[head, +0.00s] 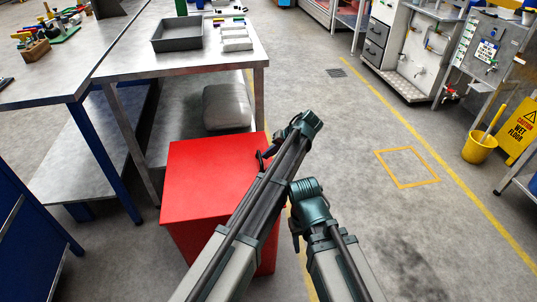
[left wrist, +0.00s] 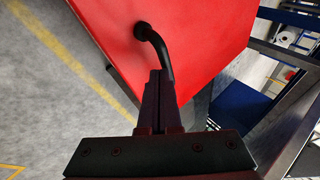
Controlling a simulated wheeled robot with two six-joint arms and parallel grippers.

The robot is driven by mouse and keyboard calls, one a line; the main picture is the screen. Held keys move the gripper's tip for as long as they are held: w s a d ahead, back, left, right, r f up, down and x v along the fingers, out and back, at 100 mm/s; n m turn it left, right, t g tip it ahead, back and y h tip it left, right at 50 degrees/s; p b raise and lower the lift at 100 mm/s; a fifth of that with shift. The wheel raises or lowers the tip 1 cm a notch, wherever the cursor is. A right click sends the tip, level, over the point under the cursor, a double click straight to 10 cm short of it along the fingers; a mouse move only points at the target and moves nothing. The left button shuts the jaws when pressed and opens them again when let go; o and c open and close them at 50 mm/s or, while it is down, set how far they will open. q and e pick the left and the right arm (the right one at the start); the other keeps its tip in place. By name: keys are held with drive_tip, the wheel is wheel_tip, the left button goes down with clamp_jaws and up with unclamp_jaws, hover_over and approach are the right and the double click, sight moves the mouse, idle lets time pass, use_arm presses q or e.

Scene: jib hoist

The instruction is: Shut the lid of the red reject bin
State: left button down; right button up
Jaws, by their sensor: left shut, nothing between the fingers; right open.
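The red reject bin (head: 222,245) stands on the floor at the end of the metal bench. Its red lid (head: 205,180) looks flat across the top; a small gap cannot be ruled out. In the left wrist view the lid (left wrist: 205,35) fills the upper middle and carries a black curved handle (left wrist: 154,40). My left gripper (head: 264,159) is at the lid's right side in the head view. Its fingers (left wrist: 160,80) are shut and empty, right by the handle; contact is unclear. My right gripper (head: 297,230) is right of the bin, its fingers mostly hidden.
The metal bench (head: 180,62) behind the bin holds a grey tray (head: 178,34). A grey sack (head: 227,106) lies on its lower shelf. Open floor with yellow lines is on the right. A yellow bucket (head: 480,147) and wet-floor sign (head: 523,130) stand at far right.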

use_arm(q)
drive_tip(key=shift+d+f, duration=0.1)
drive_tip(key=shift+f, duration=0.25)
use_arm(e)
drive_tip(key=shift+d+f, duration=0.15)
drive_tip(key=shift+f, duration=0.25)
drive_tip(key=shift+r, duration=0.1)
